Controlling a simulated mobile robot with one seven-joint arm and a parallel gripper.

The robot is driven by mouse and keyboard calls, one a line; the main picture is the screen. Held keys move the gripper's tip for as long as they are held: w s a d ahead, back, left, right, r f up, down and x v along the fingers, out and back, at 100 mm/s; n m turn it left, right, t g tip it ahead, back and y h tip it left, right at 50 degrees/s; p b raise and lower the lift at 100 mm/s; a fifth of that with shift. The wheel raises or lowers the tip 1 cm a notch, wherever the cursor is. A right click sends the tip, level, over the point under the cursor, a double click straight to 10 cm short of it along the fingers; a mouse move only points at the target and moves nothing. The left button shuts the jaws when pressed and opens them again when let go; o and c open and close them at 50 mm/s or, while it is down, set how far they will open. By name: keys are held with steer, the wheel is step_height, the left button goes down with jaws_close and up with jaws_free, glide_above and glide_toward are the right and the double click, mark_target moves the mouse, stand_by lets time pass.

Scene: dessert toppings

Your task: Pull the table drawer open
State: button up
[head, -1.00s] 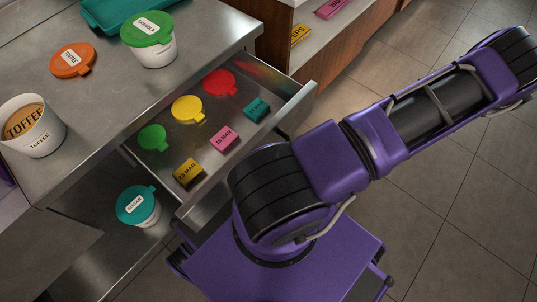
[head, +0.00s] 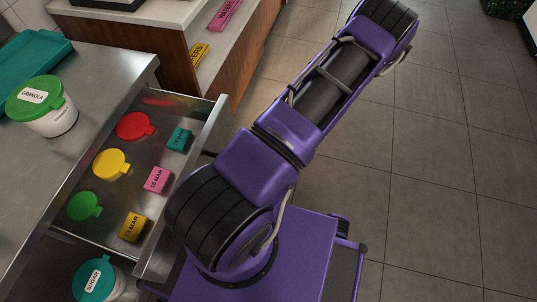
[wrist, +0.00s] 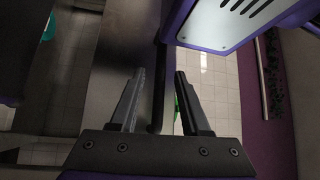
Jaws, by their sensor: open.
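The table drawer (head: 211,122) stands pulled out from under the steel counter (head: 110,85) in the head view. Its inside shows, with red, yellow and green lids and teal, pink and yellow date blocks.
A white granola tub (head: 45,118) with a green lid and a teal tray (head: 35,60) are on the counter. A teal-lidded tub (head: 97,280) is below the drawer. A wooden cabinet (head: 150,38) stands behind. The tiled floor (head: 440,150) at the right is clear.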

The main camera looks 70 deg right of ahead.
steer(key=v, duration=1.4)
steer(key=shift+s+d+b, duration=0.25)
steer(key=shift+s+b, duration=0.05)
steer(key=shift+b, duration=0.1)
